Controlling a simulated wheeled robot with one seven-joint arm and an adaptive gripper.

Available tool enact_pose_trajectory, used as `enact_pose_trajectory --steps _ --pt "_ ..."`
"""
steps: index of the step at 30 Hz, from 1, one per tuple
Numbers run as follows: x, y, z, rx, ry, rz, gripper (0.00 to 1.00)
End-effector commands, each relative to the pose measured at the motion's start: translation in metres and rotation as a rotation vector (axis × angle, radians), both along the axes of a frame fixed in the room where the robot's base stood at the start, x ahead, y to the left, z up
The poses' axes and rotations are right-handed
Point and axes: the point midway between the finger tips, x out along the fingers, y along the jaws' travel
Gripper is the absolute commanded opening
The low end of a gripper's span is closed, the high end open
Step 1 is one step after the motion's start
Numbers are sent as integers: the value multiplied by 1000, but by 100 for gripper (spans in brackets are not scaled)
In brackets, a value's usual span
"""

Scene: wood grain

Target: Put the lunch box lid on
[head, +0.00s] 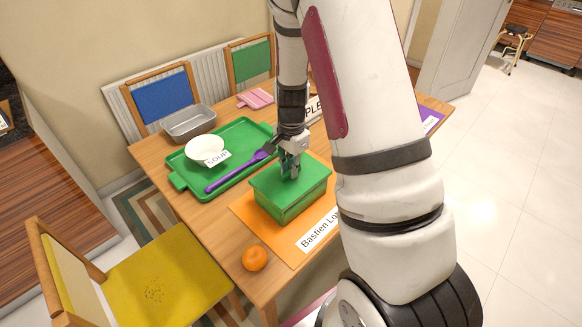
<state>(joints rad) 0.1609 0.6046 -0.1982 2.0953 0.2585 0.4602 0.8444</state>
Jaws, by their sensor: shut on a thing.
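The green lunch box (288,211) stands on an orange mat on the table. Its green lid (270,184) lies over the top of the box and looks roughly in line with it. A thin dark line shows between lid and box at the front; I cannot tell whether the lid is fully seated. My gripper (290,172) points down at the middle of the lid and is shut on it, by a part hidden between the fingers. My arm hides the area to the right of the box.
The orange mat (246,212) bears a name label. An orange (254,258) sits near the table's front edge. A green tray (178,180) holds a white bowl (204,149) and a purple spoon (232,175). A metal pan (188,122) stands behind. A yellow chair (160,285) is front left.

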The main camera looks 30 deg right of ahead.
Motion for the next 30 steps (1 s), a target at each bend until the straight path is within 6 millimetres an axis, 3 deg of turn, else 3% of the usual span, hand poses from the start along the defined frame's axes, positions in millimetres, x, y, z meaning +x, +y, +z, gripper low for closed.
enact_pose_trajectory --steps 28,29,30 --pt "0 0 -18 0 0 0 0" --pt "0 0 -18 0 0 0 16" --pt "0 0 -18 0 0 0 25"
